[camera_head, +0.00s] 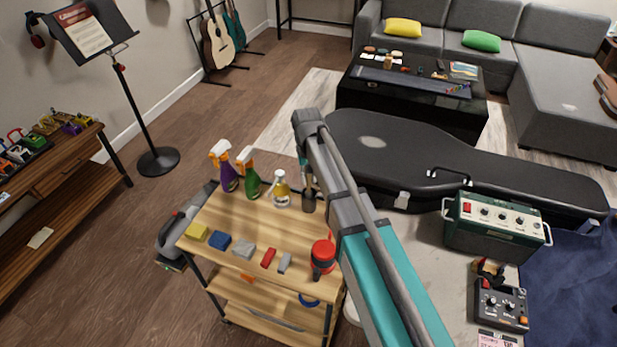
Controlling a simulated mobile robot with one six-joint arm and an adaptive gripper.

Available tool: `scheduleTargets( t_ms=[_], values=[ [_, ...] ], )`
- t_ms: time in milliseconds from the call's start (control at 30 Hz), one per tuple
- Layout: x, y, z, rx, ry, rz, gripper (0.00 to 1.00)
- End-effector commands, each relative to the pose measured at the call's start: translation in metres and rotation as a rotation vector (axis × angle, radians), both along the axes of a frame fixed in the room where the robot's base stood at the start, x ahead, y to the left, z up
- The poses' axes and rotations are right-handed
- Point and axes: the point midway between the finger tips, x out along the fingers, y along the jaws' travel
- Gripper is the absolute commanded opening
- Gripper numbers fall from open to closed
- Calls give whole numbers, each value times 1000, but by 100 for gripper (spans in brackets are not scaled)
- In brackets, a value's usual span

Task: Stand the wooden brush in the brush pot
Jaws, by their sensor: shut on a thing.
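A dark brush pot (309,202) stands at the back right of the wooden cart top, beside a clear spray bottle. Slim upright shapes, one teal and some brownish, show just above the pot and run up beside my arm. They are too small to tell whether they are brush handles or something else. My grey and teal arm reaches from the bottom right up to the middle, close to the right of the pot. I cannot make out my gripper, as the arm covers that area. I cannot clearly pick out the wooden brush.
On the cart top (215,215) stand purple and green spray bottles (248,180) and a clear one (281,190). Several small blocks and a red-black round item (322,258) line the front. A black guitar case (480,170) and a green amplifier (495,228) lie to the right.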

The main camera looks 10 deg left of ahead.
Motion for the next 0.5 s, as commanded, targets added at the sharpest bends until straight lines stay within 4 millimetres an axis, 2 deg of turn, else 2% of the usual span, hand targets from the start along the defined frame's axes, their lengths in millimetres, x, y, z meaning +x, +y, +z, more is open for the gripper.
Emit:
scheduleTargets(
  t_ms=[267,300,500],
  values=[
    [0,0,0,0,0,0,0],
    [0,-1,0,0,0,-1,30],
    [0,-1,0,0,0,-1,66]
  ],
)
